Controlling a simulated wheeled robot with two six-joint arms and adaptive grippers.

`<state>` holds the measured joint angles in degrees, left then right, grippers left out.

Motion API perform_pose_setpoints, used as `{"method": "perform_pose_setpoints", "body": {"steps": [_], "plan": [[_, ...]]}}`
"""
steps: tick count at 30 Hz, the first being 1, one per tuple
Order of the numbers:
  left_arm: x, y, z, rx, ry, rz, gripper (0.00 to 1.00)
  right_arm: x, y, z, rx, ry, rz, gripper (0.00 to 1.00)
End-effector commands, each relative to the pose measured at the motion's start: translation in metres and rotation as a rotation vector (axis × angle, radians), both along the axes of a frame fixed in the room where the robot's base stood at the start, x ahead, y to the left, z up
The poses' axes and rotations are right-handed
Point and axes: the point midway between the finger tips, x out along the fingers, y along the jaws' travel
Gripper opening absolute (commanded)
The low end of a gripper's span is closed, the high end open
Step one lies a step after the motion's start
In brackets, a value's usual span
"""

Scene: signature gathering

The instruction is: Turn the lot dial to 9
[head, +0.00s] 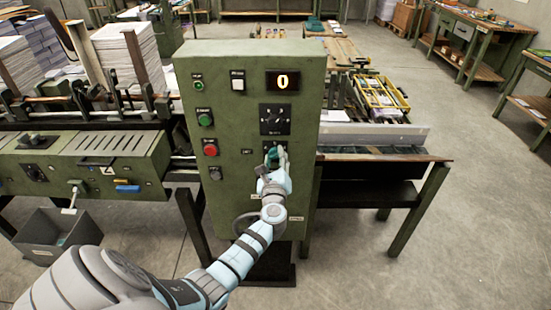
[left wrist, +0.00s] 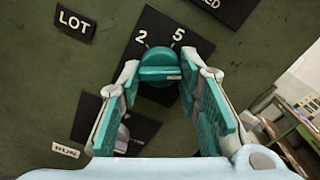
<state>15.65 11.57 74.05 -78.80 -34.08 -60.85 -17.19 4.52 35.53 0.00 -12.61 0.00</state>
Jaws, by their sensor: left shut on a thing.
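The lot dial shows in the left wrist view as a teal knob (left wrist: 160,74) on a black plate (left wrist: 147,30) marked 2 and 5, with a LOT label (left wrist: 74,24) to its left. My left gripper (left wrist: 159,80) is shut on the knob, one finger on each side. In the head view my left gripper (head: 273,164) reaches the front of the green control cabinet (head: 232,130) and hides most of the dial. The rest of the dial's scale and its pointer are hidden, so I cannot read its setting. My right gripper is out of view.
A second black dial (head: 275,119) sits just above, under a display (head: 282,81) reading 0. Green (head: 205,119) and red (head: 210,149) buttons lie to the left. A handwheel (head: 245,222) sits lower down. Open floor lies at the right.

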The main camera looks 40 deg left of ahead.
Motion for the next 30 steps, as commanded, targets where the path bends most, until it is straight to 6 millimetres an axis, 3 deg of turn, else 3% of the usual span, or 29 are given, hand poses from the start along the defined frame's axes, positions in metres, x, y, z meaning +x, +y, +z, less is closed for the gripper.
{"method": "perform_pose_setpoints", "body": {"steps": [9, 10, 14, 24, 30], "plan": [[0.000, 0.000, 0.000, 0.003, 0.001, -0.001, 0.04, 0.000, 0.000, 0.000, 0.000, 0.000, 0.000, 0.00], [0.000, 0.000, 0.000, 0.003, 0.001, -0.001, 0.33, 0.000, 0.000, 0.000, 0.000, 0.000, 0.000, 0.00], [0.000, 0.000, 0.000, 0.002, 0.001, -0.001, 0.52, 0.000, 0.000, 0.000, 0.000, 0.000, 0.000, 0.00], [-0.003, -0.002, 0.000, 0.001, 0.001, 0.000, 0.52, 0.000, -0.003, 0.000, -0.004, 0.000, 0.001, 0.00], [-0.036, -0.028, -0.001, -0.002, 0.000, -0.002, 0.52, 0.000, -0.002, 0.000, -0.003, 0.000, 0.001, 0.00]]}}
